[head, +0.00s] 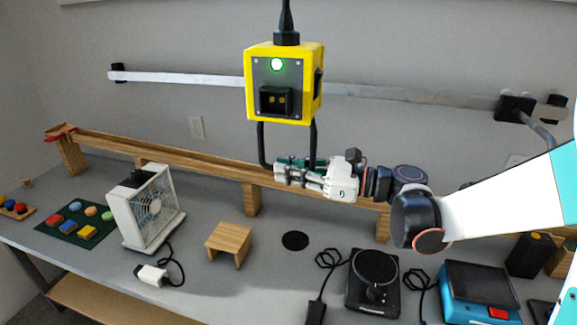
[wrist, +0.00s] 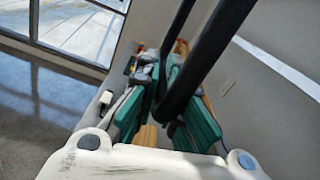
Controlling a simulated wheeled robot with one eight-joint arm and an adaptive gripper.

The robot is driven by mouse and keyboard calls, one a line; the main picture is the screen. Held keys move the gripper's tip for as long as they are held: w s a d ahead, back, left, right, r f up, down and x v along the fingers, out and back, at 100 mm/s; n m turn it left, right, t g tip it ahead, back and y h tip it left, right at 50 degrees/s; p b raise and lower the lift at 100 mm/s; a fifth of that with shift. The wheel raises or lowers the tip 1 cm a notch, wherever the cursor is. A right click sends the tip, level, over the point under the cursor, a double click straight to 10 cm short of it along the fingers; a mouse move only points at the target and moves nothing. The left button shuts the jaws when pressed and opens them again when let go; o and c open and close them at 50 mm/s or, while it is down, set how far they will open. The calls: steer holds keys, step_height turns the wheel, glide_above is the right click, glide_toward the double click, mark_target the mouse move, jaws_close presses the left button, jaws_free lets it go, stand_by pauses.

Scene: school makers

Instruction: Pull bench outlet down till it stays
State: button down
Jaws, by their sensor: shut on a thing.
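The bench outlet is a yellow box (head: 254,88) with a dark front plate, a lit green lamp and a black socket. It hangs from a black cord at the top middle of the head view. A black U-shaped handle (head: 313,140) hangs below it. My gripper (head: 285,168) is at the bottom of this handle, with its fingers shut on the handle's lower bar. In the wrist view the black handle bars (wrist: 185,75) run up between the green finger pads of my gripper (wrist: 168,95). The lower bar is mostly hidden by the fingers.
A wooden track (head: 190,158) runs along the back of the grey bench, behind my gripper. A white fan (head: 148,208), a small wooden stool (head: 229,241), a black round device (head: 374,275) and a blue device (head: 478,290) stand on it. A metal rail (head: 180,78) crosses the wall.

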steer(key=shift+f, duration=0.15)
steer(key=c, duration=1.7)
jaws_free()
steer(key=shift+o, duration=0.2)
steer(key=shift+s, duration=0.2)
steer(key=shift+w+d, duration=0.1)
steer(key=shift+w, duration=0.2)
steer(key=shift+s, duration=0.15)
steer(key=shift+d, duration=0.35)
steer(key=v, duration=1.1)
steer(key=shift+s, duration=0.15)
steer(key=shift+d, duration=0.15)
